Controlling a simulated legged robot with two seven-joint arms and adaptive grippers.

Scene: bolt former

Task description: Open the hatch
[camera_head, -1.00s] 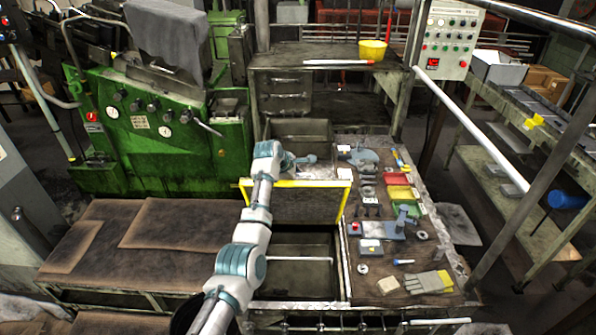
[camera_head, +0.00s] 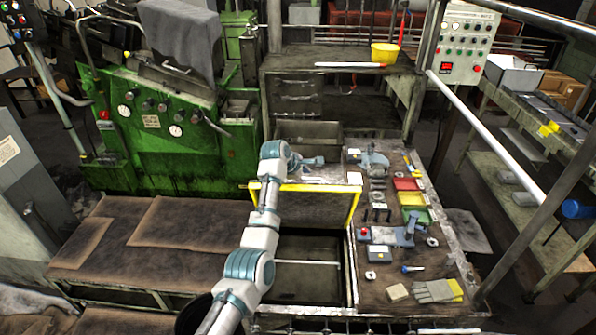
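The hatch (camera_head: 318,207) is a dark panel with a yellow frame. It stands raised, nearly upright, above an open bin compartment (camera_head: 308,279) in the middle of the view. My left arm reaches up across the left part of the hatch. My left gripper (camera_head: 312,161) is just beyond the hatch's top edge, over the far side. Its fingers are small and partly unclear, so I cannot tell whether they are open or touch the panel. My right gripper is not in view.
A worktop (camera_head: 400,270) with tools, small colored trays and gloves (camera_head: 438,290) lies right of the hatch. A green machine (camera_head: 160,130) stands at the left behind brown-matted benches (camera_head: 180,240). A white rail (camera_head: 490,135) slants across the right side.

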